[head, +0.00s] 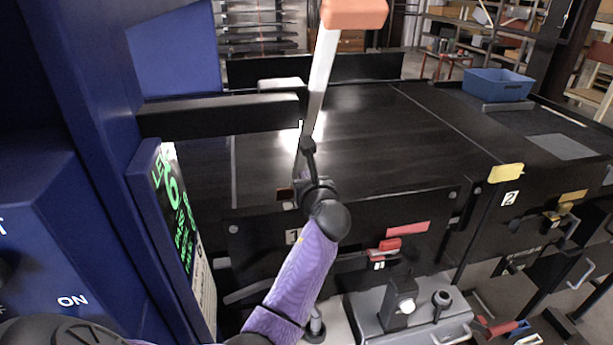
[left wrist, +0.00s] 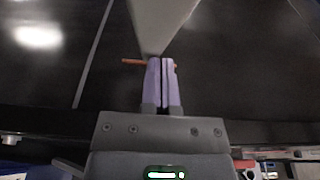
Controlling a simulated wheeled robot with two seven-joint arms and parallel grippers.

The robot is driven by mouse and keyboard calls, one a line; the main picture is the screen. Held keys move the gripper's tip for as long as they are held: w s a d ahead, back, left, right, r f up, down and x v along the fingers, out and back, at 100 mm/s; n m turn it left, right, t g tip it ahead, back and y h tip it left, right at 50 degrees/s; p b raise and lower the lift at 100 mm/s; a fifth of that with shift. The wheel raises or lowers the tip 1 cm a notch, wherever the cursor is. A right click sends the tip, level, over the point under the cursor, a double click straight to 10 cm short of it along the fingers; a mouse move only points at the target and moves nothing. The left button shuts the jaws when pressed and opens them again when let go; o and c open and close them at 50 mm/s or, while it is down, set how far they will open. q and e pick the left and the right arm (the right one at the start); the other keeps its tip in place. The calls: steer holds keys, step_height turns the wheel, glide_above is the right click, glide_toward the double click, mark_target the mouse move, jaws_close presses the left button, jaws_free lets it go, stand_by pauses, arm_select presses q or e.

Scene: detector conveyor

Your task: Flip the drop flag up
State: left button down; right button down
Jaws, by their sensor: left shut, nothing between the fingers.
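The drop flag is a pale, flat arm (head: 322,75) with an orange end (head: 354,13) in the head view. It stands up from near the front edge of the conveyor and leans a little right at its top. Its lower end is hidden behind my left gripper (head: 303,130). In the left wrist view the pale arm (left wrist: 158,18) widens toward the top edge. The purple fingers of my left gripper (left wrist: 162,62) are shut and empty just below its narrow end; whether they touch cannot be told. My right gripper is not in view.
The black conveyor belt (head: 400,130) stretches behind the flag. A blue column with a green-lit display (head: 172,210) stands close on the left. A blue bin (head: 497,84) sits at the far right. A grey box with knobs (head: 415,315) is below the belt's front.

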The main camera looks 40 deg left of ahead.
arm_select(q)
steer(key=a+y+b, duration=0.1)
steer(key=b, duration=0.2)
steer(key=w+a+t+y+b, duration=0.1)
steer(key=b, duration=0.2)
steer(key=shift+w+b, duration=0.25)
steer(key=shift+b, duration=0.1)
steer(key=w+a+r+t+y+b, duration=0.1)
steer(key=b, duration=0.1)
steer(key=a+r+t+y+b, duration=0.1)
steer(key=r, duration=0.1)
steer(key=w+a+r+b, duration=0.1)
steer(key=b, duration=0.1)
steer(key=shift+w+a+r+t+y+b, duration=0.15)
steer(key=shift+w+t+y+b, duration=0.2)
steer(key=shift+t+y, duration=0.05)
steer(key=shift+r, duration=0.4)
